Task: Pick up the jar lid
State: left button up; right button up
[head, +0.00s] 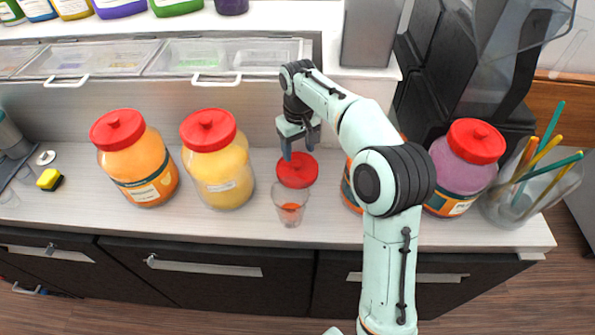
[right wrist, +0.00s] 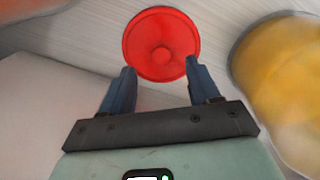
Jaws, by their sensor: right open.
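My right gripper (head: 299,150) hangs just above and behind the lid in the head view. My left gripper is not in view.
Two lidded jars, orange (head: 140,160) and yellow (head: 215,160), stand left of the lid. A jar largely hidden by my right arm, a purple jar (head: 462,165) and a clear container of coloured sticks (head: 530,190) stand right. Clear-lidded bins (head: 100,58) line the back.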

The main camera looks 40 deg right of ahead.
aim_at(297, 163)
notch_tip(297, 163, down, 5)
jog(key=shift+w+f+b, duration=0.1)
jog(key=shift+w+b, duration=0.05)
jog(key=shift+b, duration=0.15)
jog(key=shift+c, duration=0.2)
grip_shut()
